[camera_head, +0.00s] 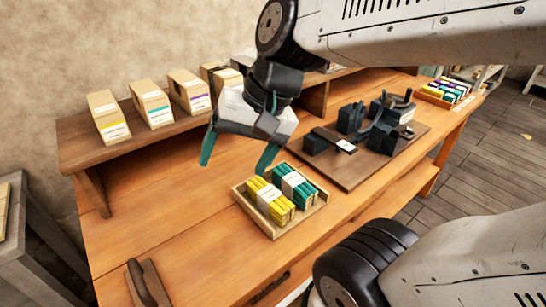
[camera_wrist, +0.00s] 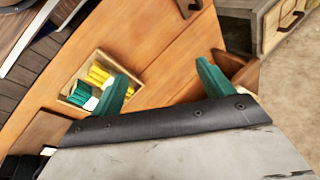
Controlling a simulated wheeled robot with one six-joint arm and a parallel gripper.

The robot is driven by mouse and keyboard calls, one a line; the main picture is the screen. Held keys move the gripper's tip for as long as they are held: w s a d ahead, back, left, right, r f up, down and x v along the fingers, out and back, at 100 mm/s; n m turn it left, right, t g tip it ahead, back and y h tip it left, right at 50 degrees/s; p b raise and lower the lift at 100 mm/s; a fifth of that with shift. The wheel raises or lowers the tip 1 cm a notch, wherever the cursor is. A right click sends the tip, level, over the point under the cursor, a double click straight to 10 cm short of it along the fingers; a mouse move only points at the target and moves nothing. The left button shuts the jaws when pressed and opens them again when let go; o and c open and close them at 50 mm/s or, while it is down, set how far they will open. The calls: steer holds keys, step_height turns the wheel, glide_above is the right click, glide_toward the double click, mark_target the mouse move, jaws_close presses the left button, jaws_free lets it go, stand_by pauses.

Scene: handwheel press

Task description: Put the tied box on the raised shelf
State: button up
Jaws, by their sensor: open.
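Several pale boxes with coloured labels stand in a row on the raised shelf (camera_head: 82,128) at the back of the table.
A wooden tray (camera_head: 264,231) with yellow and teal bundles lies just right of my gripper. A board (camera_head: 352,178) with dark press parts is further right. A brown-handled tool (camera_head: 145,283) lies at the front left. Bundles in another tray (camera_head: 431,95) stand at the far right.

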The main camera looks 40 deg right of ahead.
steer(key=s+d+f+n+g+h, duration=0.1)
steer(key=s+d+n+h, duration=0.3)
steer(key=s+d+n, duration=0.1)
steer(key=shift+s+d+g, duration=0.3)
steer(key=shift+s+d, duration=0.05)
steer(key=shift+s, duration=0.4)
steer(key=shift+f, duration=0.1)
stand_by(0.3)
